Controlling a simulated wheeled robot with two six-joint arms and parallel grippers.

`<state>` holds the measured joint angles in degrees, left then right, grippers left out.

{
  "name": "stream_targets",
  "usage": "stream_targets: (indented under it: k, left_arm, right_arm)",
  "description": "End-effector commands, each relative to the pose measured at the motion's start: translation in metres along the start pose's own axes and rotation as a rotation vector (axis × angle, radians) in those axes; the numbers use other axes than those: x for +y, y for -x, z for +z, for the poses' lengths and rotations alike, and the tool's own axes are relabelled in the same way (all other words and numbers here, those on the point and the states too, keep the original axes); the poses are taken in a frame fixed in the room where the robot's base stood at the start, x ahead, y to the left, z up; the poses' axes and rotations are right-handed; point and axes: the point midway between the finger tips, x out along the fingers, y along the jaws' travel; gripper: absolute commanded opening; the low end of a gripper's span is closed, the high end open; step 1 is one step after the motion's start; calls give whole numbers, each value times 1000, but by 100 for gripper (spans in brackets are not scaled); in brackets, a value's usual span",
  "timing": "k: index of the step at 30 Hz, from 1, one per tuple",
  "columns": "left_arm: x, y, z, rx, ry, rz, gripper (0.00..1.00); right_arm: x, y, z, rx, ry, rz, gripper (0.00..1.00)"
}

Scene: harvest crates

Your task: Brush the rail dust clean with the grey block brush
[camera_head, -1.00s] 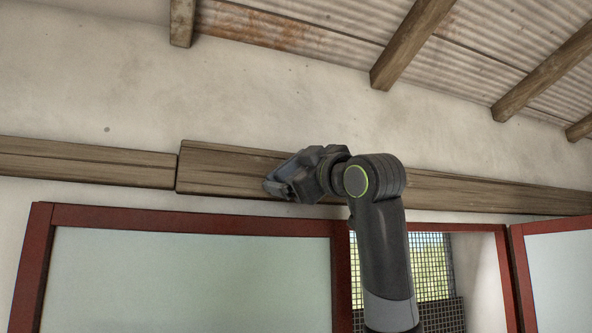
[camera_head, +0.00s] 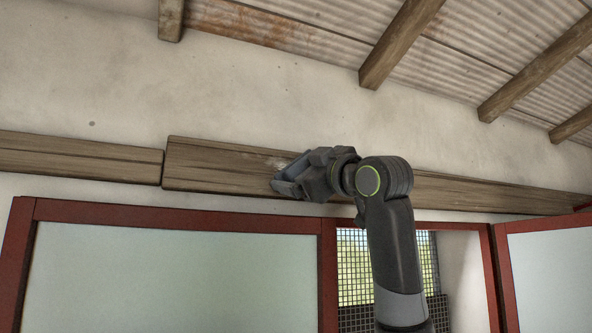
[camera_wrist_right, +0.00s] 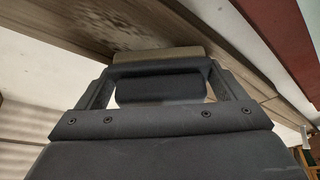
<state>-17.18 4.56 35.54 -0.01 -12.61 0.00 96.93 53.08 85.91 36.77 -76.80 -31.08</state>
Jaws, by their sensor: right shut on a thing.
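My right gripper (camera_head: 286,183) is at the rail, left of my forearm. In the wrist view its fingers (camera_wrist_right: 161,88) are shut on the grey block brush (camera_wrist_right: 160,87), a dark block with a tan strip (camera_wrist_right: 157,56) facing the rail. The strip appears at the rail surface; exact contact is unclear. Pale dust (camera_wrist_right: 28,122) speckles the board at left in the wrist view, and a faint pale patch (camera_head: 283,160) shows above the gripper. My left gripper is out of view.
Red-framed pale panels (camera_head: 170,270) stand below the rail, with a mesh window (camera_head: 352,262) between them. Wooden rafters (camera_head: 400,45) and a corrugated roof are above. The plaster wall above the rail is clear.

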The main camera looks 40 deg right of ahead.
Motion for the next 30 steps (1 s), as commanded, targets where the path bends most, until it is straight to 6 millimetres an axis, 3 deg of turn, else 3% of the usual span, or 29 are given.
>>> stream_targets:
  k: [7, 30]
  left_arm:
    - [0, 1, -1, 1, 0, 0, 36]
    - [0, 2, -1, 1, 0, 0, 36]
  right_arm:
    - [18, 4, 15, -3, -1, 3, 72]
    - [48, 11, 41, -4, -1, 1, 72]
